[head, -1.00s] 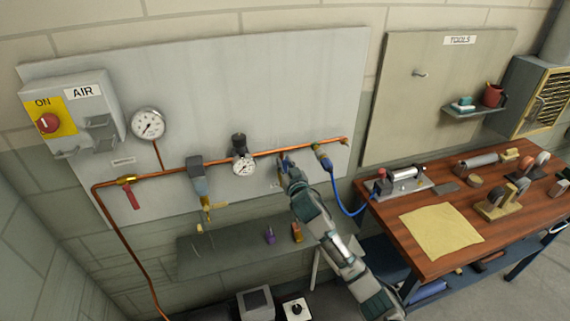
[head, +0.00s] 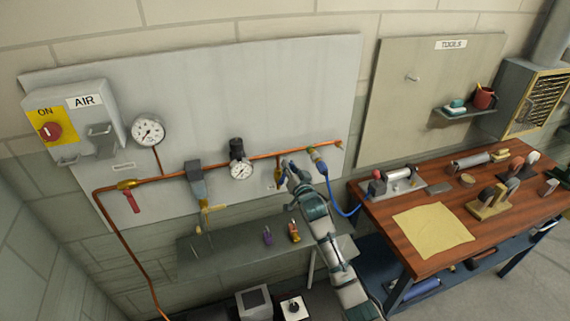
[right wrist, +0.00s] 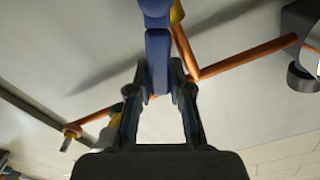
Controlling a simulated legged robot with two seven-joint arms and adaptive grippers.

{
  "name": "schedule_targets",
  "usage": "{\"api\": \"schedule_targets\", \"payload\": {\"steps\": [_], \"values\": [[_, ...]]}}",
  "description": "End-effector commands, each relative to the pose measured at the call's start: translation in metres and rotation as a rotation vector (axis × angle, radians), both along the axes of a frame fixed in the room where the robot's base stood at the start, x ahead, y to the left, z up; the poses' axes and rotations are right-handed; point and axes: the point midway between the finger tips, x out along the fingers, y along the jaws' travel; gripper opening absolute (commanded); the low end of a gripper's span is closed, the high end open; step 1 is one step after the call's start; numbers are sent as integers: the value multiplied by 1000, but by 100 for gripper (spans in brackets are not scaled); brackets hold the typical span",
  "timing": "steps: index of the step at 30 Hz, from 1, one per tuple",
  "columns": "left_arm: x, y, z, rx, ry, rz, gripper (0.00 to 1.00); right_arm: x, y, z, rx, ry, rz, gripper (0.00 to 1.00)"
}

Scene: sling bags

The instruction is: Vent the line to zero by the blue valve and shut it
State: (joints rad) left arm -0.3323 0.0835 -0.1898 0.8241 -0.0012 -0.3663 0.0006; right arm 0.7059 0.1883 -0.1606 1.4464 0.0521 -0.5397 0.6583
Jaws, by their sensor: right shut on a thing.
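The blue valve (head: 284,164) sits on a short branch below the copper pipe, right of the regulator. My right gripper (head: 289,170) is at it. In the right wrist view the blue handle (right wrist: 158,58) stands between the two fingers of the right gripper (right wrist: 160,92), which is shut on it. A bit of the valve's yellow body (right wrist: 177,13) shows above the handle. The line's round gauge (head: 148,131) hangs left on the panel; its reading is too small to tell. The regulator's small gauge (head: 241,171) is unreadable too. My left gripper is not in view.
The copper pipe (head: 265,156) runs across the grey panel. A red-handled valve (head: 132,201) and a filter (head: 197,182) are on it. The blue hose (head: 340,208) hangs just right of my arm. A shelf (head: 215,250) is below; a wooden bench (head: 390,210) stands right.

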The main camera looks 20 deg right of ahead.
Motion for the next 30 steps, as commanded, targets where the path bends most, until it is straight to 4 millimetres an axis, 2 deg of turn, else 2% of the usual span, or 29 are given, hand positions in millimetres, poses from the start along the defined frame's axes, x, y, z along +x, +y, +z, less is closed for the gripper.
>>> {"api": "schedule_targets", "payload": {"steps": [7, 18, 30], "values": [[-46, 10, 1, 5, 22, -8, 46, 1, -15, -5, 235, 7, -3, 0], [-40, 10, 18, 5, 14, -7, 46, 1, -32, -25, 587, 18, -3, 0], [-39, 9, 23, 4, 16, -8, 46, 2, -41, -50, 925, 29, -5, 0]]}}
